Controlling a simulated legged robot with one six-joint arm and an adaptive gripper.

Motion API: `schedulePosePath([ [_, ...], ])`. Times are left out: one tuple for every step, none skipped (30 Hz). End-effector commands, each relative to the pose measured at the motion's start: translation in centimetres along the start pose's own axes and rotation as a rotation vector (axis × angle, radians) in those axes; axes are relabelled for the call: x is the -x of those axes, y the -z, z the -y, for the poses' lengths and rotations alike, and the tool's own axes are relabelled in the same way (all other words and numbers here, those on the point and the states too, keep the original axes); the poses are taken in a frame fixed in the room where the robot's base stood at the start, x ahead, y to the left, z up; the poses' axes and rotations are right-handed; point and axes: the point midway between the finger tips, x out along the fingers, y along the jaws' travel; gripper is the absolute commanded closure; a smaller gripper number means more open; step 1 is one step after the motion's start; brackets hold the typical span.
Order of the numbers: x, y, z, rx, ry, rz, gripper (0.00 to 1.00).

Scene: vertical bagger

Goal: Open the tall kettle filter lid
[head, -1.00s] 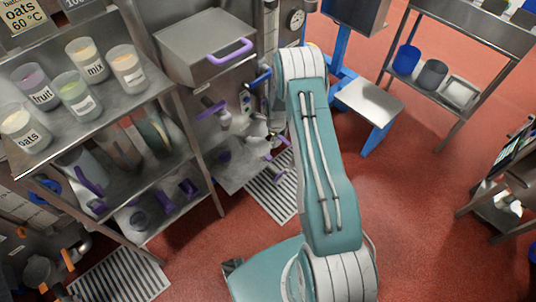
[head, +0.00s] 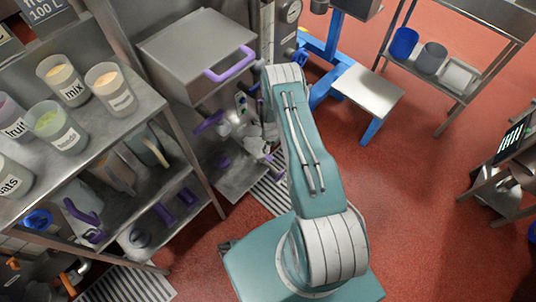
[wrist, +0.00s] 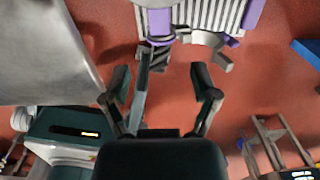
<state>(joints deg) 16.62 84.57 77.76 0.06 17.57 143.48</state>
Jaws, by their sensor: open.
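My gripper (wrist: 161,82) is open in the wrist view, with nothing between its two dark fingers. Beyond the fingertips, at the top, a purple handle (wrist: 160,22) stands by grey metal fittings, apart from the fingers. Another purple part (wrist: 252,14) is at the top right. In the head view a steel box with a sloped top (head: 190,42) bears a purple handle (head: 230,64). Below it are several metal fittings with purple grips (head: 208,122), partly behind my arm. I cannot tell which of these is the tall kettle filter lid.
A steel shelf (head: 108,140) with labelled cups stands at the left, close to the machine. A blue-framed stand with a steel plate (head: 368,90) is behind my arm. A rack (head: 462,98) with a blue bucket is at the upper right. Red floor (head: 430,190) lies clear at right.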

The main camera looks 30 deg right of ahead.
Motion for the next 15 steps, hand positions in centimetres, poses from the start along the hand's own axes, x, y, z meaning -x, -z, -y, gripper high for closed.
schedulePosePath([
  [-0.8,0.1,-0.1,0.001,-0.001,-0.002,0.23],
  [-1.3,0.1,-0.1,0.001,-0.002,-0.002,0.23],
  [-2.0,0.1,-0.1,0.001,-0.002,-0.002,0.23],
  [-2.5,0.1,-0.1,0.001,-0.001,-0.002,0.23],
  [-2.9,0.1,-0.1,0.001,-0.001,-0.002,0.23],
  [-3.5,0.1,-0.1,0.001,-0.001,-0.002,0.23],
  [-4.0,0.1,-0.1,0.001,-0.002,-0.002,0.23],
  [-4.5,0.1,-0.1,0.002,-0.001,-0.002,0.23],
  [-5.1,0.1,-0.1,0.002,-0.002,-0.003,0.23],
  [-5.5,0.1,-0.1,0.002,-0.001,-0.002,0.23],
  [-6.0,0.1,-0.1,0.002,-0.002,-0.003,0.23],
  [-6.5,0.1,-0.1,0.002,-0.001,-0.002,0.23],
  [-7.0,0.1,-0.1,0.002,-0.002,-0.002,0.23],
  [-7.4,0.1,-0.1,0.002,-0.001,-0.002,0.23],
  [-7.9,0.1,-0.1,0.002,-0.001,-0.001,0.23],
])
